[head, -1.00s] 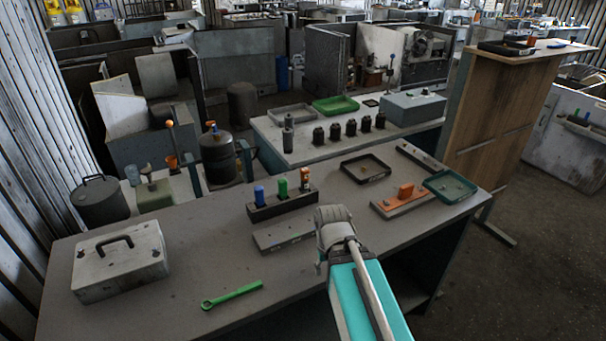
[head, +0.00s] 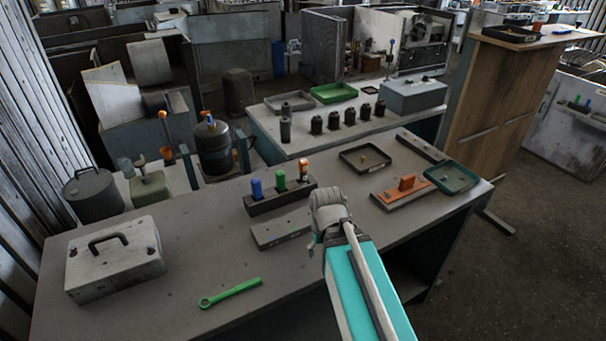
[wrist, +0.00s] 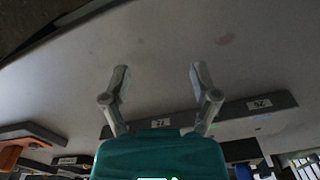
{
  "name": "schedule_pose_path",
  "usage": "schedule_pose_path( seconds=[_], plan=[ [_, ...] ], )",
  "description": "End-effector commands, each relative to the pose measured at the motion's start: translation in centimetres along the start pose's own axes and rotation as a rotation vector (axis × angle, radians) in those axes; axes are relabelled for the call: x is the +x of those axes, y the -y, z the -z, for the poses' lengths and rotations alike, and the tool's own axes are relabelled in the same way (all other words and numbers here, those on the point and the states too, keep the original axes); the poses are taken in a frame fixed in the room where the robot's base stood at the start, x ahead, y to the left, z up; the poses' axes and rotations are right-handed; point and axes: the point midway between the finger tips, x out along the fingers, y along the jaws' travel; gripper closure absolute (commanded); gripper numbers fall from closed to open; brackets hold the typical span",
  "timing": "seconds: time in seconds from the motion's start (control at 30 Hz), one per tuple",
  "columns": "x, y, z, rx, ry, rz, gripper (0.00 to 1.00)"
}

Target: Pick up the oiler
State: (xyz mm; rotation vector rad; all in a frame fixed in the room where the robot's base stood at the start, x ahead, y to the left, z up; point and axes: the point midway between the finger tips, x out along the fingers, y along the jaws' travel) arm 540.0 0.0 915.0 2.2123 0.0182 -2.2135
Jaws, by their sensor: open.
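I cannot tell for sure which thing is the oiler. A slim grey bottle with a narrow top (head: 286,128) stands upright at the left end of the back bench and may be it. My gripper (wrist: 158,74) is open and empty above the front table in the wrist view. In the head view my gripper (head: 317,238) is right of a low grey block (head: 280,232), its fingers partly hidden. The gripper is well apart from the slim bottle, on the near side of it.
A rack (head: 262,206) holds blue, green and orange pieces. A grey case (head: 115,265) and green wrench (head: 230,293) lie left on the front table. An orange part (head: 407,183), dark tray (head: 365,160) and green tray (head: 452,178) are right. Several dark bottles (head: 350,116) stand behind.

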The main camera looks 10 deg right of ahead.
Motion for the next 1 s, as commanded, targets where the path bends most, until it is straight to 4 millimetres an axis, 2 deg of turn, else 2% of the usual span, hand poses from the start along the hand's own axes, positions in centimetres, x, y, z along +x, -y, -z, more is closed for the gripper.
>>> schedule_pose_path(
  seconds=[0.17, 0.37, 1.0],
  plan=[
    [-1.6, 0.1, 1.8, -0.081, 0.0, 0.0, 0.17],
    [-4.6, 0.1, 5.6, -0.304, 0.0, 0.0, 0.17],
    [-16.5, 0.1, 21.5, -1.306, 0.0, 0.0, 0.17]
  ],
)
